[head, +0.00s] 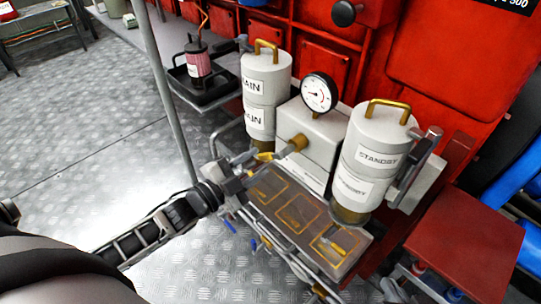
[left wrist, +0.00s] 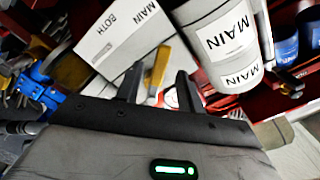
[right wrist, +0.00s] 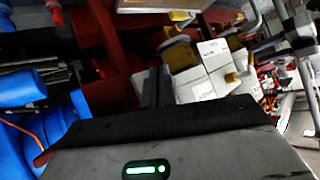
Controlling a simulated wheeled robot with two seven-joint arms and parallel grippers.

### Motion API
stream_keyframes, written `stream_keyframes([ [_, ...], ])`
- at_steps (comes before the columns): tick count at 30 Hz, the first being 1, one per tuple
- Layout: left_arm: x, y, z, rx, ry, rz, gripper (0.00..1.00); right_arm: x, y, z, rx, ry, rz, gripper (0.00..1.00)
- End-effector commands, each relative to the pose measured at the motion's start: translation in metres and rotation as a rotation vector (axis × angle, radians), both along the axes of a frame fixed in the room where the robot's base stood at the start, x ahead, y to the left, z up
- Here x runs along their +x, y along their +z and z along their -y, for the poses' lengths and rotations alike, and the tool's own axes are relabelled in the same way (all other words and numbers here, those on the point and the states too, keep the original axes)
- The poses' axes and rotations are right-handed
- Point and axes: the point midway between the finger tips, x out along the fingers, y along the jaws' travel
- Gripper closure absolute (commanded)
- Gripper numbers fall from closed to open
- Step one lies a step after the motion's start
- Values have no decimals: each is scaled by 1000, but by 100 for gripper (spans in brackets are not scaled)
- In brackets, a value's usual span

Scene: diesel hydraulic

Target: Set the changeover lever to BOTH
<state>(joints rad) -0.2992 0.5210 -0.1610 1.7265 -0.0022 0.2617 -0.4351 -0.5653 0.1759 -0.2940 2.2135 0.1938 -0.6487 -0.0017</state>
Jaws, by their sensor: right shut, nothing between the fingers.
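The brass changeover lever (head: 282,150) sticks out from the front of the grey valve block (head: 308,130), between the MAIN and STANDBY canisters. In the head view it points left and down from its hub. In the left wrist view the yellow lever (left wrist: 159,68) shows between my fingers, near a white plate (left wrist: 112,42) lettered MAIN and BOTH. My left gripper (head: 250,162) is open at the lever's outer end, fingers on either side; contact is unclear. My right gripper (right wrist: 157,86) is shut and empty in the right wrist view.
The MAIN canister (head: 266,78) stands left of the block, the STANDBY canister (head: 372,150) right. A round gauge (head: 319,93) tops the block. A drip tray (head: 300,215) lies below. A grey post (head: 165,90) rises near my left arm. A red ledge (head: 463,240) is at right.

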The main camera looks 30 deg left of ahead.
Motion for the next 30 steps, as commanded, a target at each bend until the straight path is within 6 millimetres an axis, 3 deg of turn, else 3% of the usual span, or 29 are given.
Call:
stream_keyframes([
  [3, 23, -1, 8, 0, 0, 4, 62, 1, 1, -2, 9, 2, 23, 100],
  [9, 46, -1, 16, -1, 1, 0, 62, 1, 4, -3, 19, 4, 48, 100],
  [21, 53, 0, 19, -1, 1, -1, 62, 1, 10, -4, 26, 6, 64, 100],
  [26, 53, 0, 19, -1, 0, 0, 100, 1, 9, -4, 26, 6, 61, 100],
  [30, 53, 0, 19, -1, 0, 0, 100, 1, 9, -4, 25, 5, 60, 100],
])
